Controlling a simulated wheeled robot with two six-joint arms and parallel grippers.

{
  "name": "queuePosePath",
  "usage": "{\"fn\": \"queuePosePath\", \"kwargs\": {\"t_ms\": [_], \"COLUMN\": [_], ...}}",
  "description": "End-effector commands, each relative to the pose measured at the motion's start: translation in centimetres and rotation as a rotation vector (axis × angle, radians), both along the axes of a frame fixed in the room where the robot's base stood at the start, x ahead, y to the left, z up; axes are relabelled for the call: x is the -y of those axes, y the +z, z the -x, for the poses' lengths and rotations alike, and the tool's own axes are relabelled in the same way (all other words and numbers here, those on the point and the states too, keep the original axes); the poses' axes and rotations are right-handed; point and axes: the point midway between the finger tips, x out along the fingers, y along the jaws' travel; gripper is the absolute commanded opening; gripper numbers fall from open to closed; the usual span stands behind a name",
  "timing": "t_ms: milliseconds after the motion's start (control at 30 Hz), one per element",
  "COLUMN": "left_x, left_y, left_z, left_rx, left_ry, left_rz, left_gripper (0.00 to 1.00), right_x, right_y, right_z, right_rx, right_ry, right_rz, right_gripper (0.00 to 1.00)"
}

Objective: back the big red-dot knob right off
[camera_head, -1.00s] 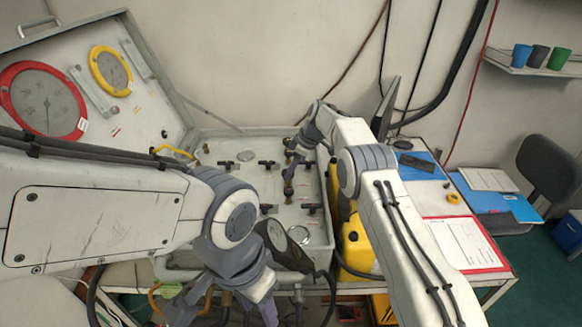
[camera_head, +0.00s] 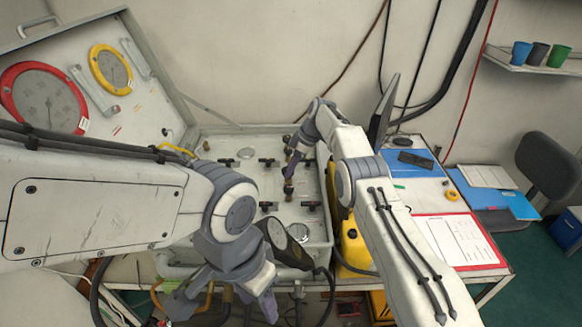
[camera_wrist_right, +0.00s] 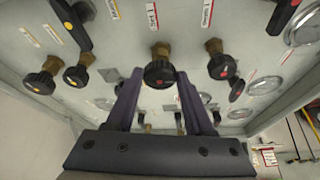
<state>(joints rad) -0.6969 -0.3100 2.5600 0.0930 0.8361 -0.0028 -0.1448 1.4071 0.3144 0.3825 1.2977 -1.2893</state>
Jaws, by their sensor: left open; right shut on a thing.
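The air panel box (camera_head: 325,235) stands open on the bench with knobs and black T-handles on its face. In the right wrist view a big round black knob with a red dot (camera_wrist_right: 160,74) on a brass stem stands between the fingertips of my right gripper (camera_wrist_right: 160,84), which is shut on it. In the head view my right gripper (camera_head: 290,168) reaches down to the panel and largely hides this knob. My left gripper (camera_head: 222,303) is open and empty in front of the box, below the panel's front edge.
Two knobs with yellowish dots (camera_wrist_right: 79,75) are at left. A yellow case (camera_head: 352,250) is right of the box.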

Motion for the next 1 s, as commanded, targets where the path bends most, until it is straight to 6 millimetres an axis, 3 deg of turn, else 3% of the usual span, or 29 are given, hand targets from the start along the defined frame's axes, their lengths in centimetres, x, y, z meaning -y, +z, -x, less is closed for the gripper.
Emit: {"fn": "queuePosePath", "kwargs": {"t_ms": [33, 100, 533, 667, 800, 1000], "left_x": [0.0, 0.0, 0.0, 0.0, 0.0, 0.0], "left_y": [0.0, 0.0, -0.6, -1.6, -2.4, -1.9], "left_z": [0.0, 0.0, 0.0, 0.0, 0.0, 0.0], "left_rx": [0.000, 0.000, 0.000, 0.000, 0.000, 0.000], "left_ry": [0.000, 0.000, 0.001, 0.002, 0.004, 0.004], "left_rz": [0.000, 0.000, 0.000, 0.000, 0.000, 0.000], "left_gripper": [0.50, 0.50, 0.50, 0.50, 0.50, 0.50], "right_x": [0.1, 0.1, 0.3, 1.0, 2.2, 3.5], "right_y": [0.0, 0.0, 0.6, 2.1, 4.9, 8.4], "right_z": [0.0, 0.0, 0.0, 0.2, 0.3, 0.6], "right_rx": [-0.001, -0.001, 0.001, 0.002, 0.005, 0.002], "right_ry": [0.000, -0.001, 0.000, -0.002, -0.002, -0.003], "right_rz": [0.003, 0.002, 0.000, 0.001, 0.001, 0.001], "right_gripper": [0.64, 0.83, 0.83, 0.83, 0.83, 0.83]}}
